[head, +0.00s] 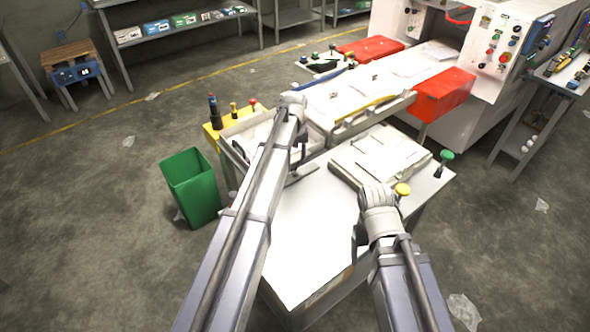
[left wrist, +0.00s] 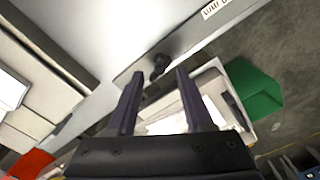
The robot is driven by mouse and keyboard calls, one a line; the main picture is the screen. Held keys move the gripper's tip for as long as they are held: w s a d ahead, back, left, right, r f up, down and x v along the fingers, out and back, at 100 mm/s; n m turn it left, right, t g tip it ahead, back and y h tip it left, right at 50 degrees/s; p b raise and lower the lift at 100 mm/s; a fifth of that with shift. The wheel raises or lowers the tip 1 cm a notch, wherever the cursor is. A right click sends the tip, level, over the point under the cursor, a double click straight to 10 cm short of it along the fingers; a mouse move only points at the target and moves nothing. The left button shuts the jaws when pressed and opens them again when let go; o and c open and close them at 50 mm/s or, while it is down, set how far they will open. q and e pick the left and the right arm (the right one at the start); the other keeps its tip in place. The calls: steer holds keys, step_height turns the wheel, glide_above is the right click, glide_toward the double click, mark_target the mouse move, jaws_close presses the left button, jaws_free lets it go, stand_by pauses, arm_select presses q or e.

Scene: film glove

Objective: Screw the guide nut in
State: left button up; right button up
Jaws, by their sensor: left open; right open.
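The guide nut appears to be the dark knob (left wrist: 160,64) on a grey metal plate (left wrist: 185,48) in the left wrist view. My left gripper (left wrist: 158,76) is open, its two dark fingers pointing at the knob, which shows between and just beyond the fingertips. I cannot tell whether the fingers touch it. In the head view my left gripper (head: 301,152) is over the back of the white table (head: 305,225), and the arm hides the knob. My right gripper (head: 359,238) is open, low at the table's right side, with its fingers mostly hidden by its wrist.
A white tray (head: 232,150) stands at the table's back left, with a green bin (head: 190,187) on the floor beside it. A pale stacked block (head: 375,158) lies at the right, near yellow (head: 402,189) and green (head: 446,157) knobs. The table's front middle is clear.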

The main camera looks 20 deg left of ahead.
mark_target(295, 170)
arm_select(q)
step_height(295, 170, down, 2)
steer(key=shift+f+b, duration=0.2)
steer(key=shift+b, duration=0.55)
jaws_close()
